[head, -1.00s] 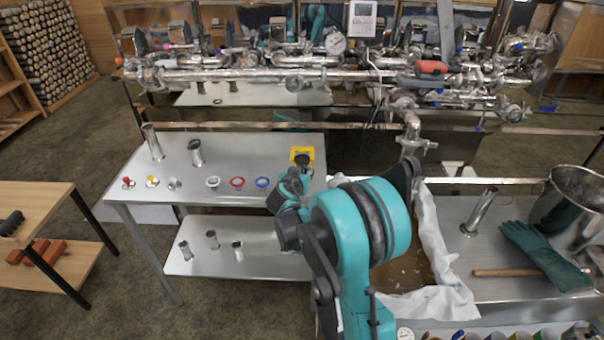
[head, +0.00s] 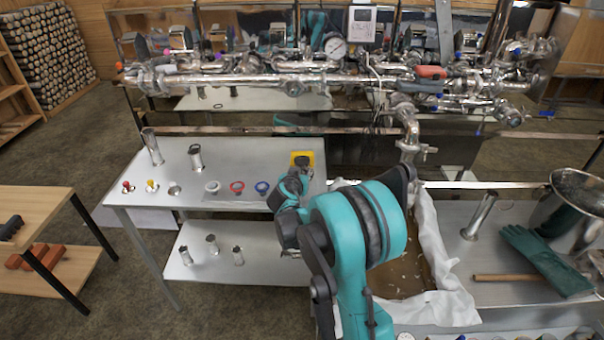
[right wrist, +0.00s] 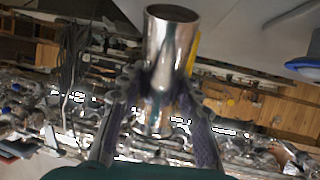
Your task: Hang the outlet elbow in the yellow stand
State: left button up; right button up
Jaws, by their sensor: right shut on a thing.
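The outlet elbow (right wrist: 171,45) looks like a shiny steel tube with a round open end toward the camera in the right wrist view. My right gripper (right wrist: 158,90) is shut on it, with one dark finger on each side. Its lower part is hidden between the fingers. In the head view the wrist of my right arm is at the right end of the steel table, and the fingers and elbow cannot be made out. The yellow stand (head: 302,158) is just behind that wrist, partly covered. A yellow strip shows right beside the tube in the right wrist view; contact cannot be told. My left gripper is not in view.
The steel table (head: 133,202) bears upright steel tubes and a row of small coloured fittings. More tubes stand on its lower shelf (head: 205,270). The evaporator piping (head: 240,78) runs across the back. A cloth-lined pan (head: 455,300) lies right of my arm.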

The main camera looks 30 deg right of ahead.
jog(key=shift+w+d, duration=0.1)
jog(key=shift+w+d, duration=0.55)
jog(key=shift+w, duration=0.3)
jog(key=shift+f+b, duration=0.3)
jog(key=shift+b, duration=0.05)
dwell(0.4)
jog(key=o, duration=1.3)
jog(key=v, duration=1.2)
jog(key=shift+w+r, duration=0.1)
